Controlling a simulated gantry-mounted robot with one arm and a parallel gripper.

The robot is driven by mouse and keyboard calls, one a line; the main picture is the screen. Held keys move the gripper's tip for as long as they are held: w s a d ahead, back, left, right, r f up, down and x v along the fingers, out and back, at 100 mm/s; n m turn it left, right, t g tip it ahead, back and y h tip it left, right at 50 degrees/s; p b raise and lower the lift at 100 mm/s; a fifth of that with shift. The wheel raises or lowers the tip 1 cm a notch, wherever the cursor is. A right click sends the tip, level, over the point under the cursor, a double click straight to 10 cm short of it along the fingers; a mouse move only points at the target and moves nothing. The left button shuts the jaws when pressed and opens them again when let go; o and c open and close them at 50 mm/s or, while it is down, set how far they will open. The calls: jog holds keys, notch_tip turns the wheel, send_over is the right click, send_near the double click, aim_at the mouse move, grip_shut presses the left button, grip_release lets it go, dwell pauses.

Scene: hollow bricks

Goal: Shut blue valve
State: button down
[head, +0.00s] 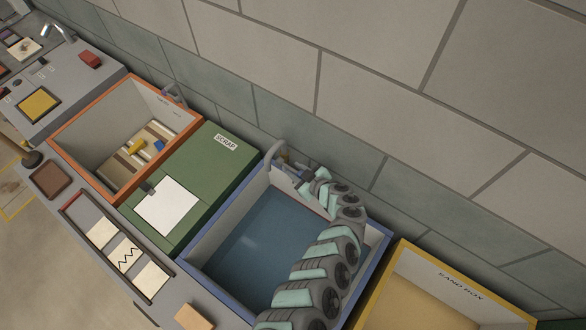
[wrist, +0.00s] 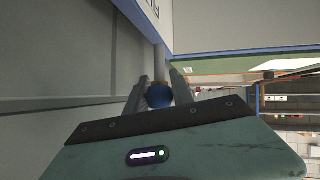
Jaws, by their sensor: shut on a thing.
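The blue valve shows in the wrist view as a round blue knob (wrist: 158,96) between the two fingers of my gripper (wrist: 160,80). My gripper is shut on it. A grey pipe runs on beyond the knob. In the head view, my gripper (head: 290,168) is at the back left corner of the blue-rimmed basin (head: 215,224), beside a bent grey pipe (head: 270,153). The valve itself is too small and covered to make out there. The basin holds blue water (head: 255,245).
My arm reaches across the basin's right side. Left of it are a green SCRAP box (head: 213,164) with a white sheet (head: 168,207) and an orange-rimmed bin (head: 78,160). A yellow-rimmed sand box (head: 455,275) is at right. A block wall (head: 260,55) stands close behind.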

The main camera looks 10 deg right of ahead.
jog(key=shift+r, duration=0.1)
jog(key=c, duration=1.1)
grip_release()
jog(key=shift+s+r+p, duration=0.25)
jog(key=shift+s+p, duration=0.15)
jog(key=shift+s, duration=0.05)
jog(key=p+v, duration=0.3)
jog(key=v, duration=0.7)
jog(key=shift+w+d, duration=0.1)
jog(key=shift+w, duration=0.05)
